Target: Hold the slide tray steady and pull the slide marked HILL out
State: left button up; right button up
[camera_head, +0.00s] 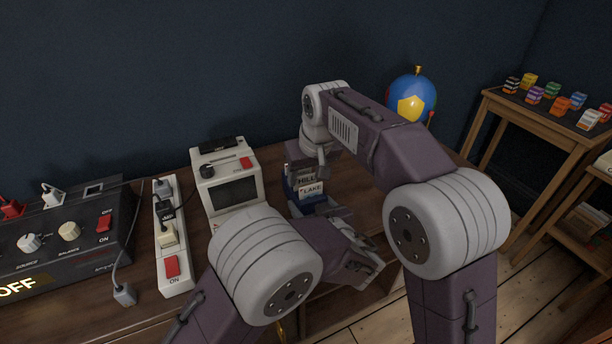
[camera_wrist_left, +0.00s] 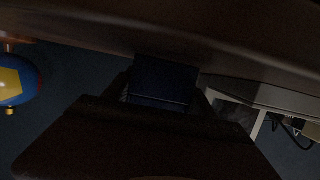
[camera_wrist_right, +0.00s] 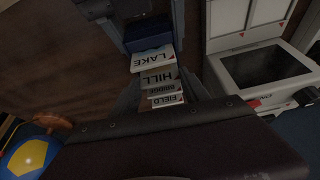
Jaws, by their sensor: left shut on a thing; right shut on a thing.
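The dark blue slide tray (camera_head: 291,190) stands near the table's front edge, partly hidden by my arms. My left gripper (camera_head: 326,210) is shut on the tray's lower part, and the left wrist view shows the dark blue tray (camera_wrist_left: 162,82) between its fingers. The HILL slide (camera_head: 306,180) stands behind the LAKE slide (camera_head: 312,190). My right gripper (camera_head: 313,168) comes down from above and is shut on the HILL slide. The right wrist view shows the HILL slide (camera_wrist_right: 158,77) between the LAKE slide (camera_wrist_right: 153,58) and the BRIDGE slide (camera_wrist_right: 162,90). The HILL slide's lower end is hidden.
A FIELD slide (camera_wrist_right: 167,101) is beyond BRIDGE. A white viewer box (camera_head: 226,180) stands left of the tray, beside a power strip (camera_head: 172,240) and a dark control box (camera_head: 60,240). A blue-yellow globe-like ball (camera_head: 411,98) stands behind. A side table (camera_head: 545,115) holds small coloured blocks.

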jog(key=shift+r, duration=2.1)
pick_arm(q)
jog(key=o, duration=1.2)
